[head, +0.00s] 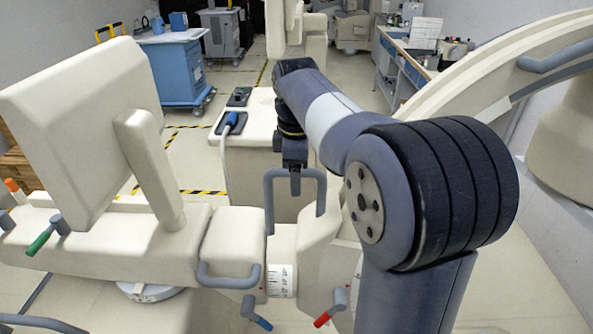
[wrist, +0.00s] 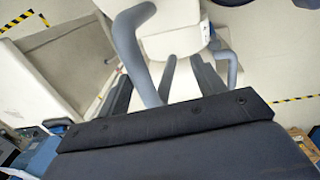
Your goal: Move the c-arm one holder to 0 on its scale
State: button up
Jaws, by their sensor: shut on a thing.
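My gripper (head: 295,178) points down in the head view and is shut on the top bar of a grey U-shaped handle (head: 321,190). The handle stands upright on a cream housing, which I take to be the c-arm one holder (head: 318,232). A white scale with dark ticks (head: 281,280) shows below, between the housing and a cream block (head: 232,243). Its numbers are too small to read.
A large cream panel (head: 85,95) stands at left. A green lever (head: 40,240), a blue-tipped lever (head: 258,320) and a red-tipped lever (head: 325,318) stick out nearby. A big cream arc (head: 480,70) is at right. A blue cart (head: 175,72) stands behind on open floor.

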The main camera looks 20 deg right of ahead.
jog(key=shift+s+a, duration=0.15)
jog(key=shift+s, duration=0.25)
jog(key=shift+c, duration=0.5)
jog(key=shift+w, duration=0.1)
notch_tip(320, 180, up, 11)
jog(key=shift+s+a, duration=0.15)
jog(key=shift+s, duration=0.25)
jog(key=shift+f, duration=0.1)
dwell(0.7)
notch_tip(320, 180, down, 11)
jog(key=shift+w+d+r, duration=0.2)
jog(key=shift+w, duration=0.25)
